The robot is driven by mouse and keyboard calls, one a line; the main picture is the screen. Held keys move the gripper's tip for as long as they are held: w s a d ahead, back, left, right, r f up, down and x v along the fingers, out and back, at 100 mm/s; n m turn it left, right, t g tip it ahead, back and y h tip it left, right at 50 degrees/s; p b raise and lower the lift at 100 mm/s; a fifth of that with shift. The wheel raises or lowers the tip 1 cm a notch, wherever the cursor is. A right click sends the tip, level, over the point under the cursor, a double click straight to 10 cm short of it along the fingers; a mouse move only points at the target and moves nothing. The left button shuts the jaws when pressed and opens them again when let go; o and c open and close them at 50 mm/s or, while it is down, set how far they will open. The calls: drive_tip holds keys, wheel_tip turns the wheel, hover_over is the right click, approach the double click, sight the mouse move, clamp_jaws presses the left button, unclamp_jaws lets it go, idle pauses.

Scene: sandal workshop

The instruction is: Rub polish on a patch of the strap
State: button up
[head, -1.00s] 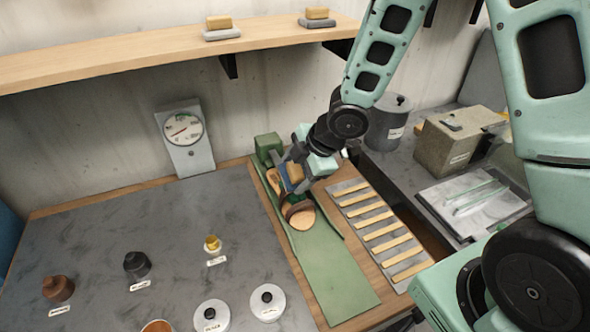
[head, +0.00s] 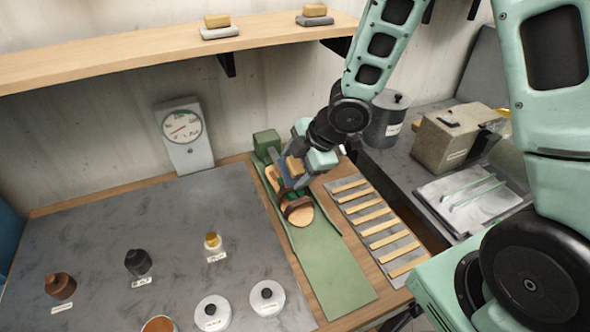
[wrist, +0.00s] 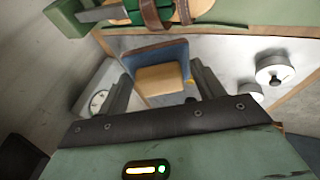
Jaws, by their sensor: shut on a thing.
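The sandal (head: 302,214) lies on a long green mat (head: 335,275), with a tan footbed and a brown strap (head: 297,204) across it. The strap also shows at the top edge of the wrist view (wrist: 152,14). My gripper (head: 292,181) is over the sandal, pointing down at a tilt. It is shut on a tan block with a blue, brown-edged pad (wrist: 155,56). The block's tan part (wrist: 160,79) sits between the fingers.
A green block (head: 266,143) stands at the mat's far end. A slatted rack (head: 376,228) lies right of the mat. Left are small labelled pots, including a yellow-topped one (head: 213,241), and white lidded tins (head: 267,299). A dial gauge (head: 184,130) stands behind.

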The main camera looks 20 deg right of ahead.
drive_tip(key=shift+d+b+x, duration=0.15)
drive_tip(key=shift+b+x, duration=1.15)
drive_tip(key=shift+x, duration=0.45)
drive_tip(key=shift+d+b+x, duration=0.15)
drive_tip(key=shift+b+x, duration=1.1)
drive_tip(key=shift+x, duration=0.5)
drive_tip(key=shift+s+f, duration=0.1)
drive_tip(key=shift+f, duration=0.05)
drive_tip(key=shift+w+f+b, duration=0.4)
drive_tip(key=shift+f+b, duration=0.2)
drive_tip(key=shift+f, duration=0.3)
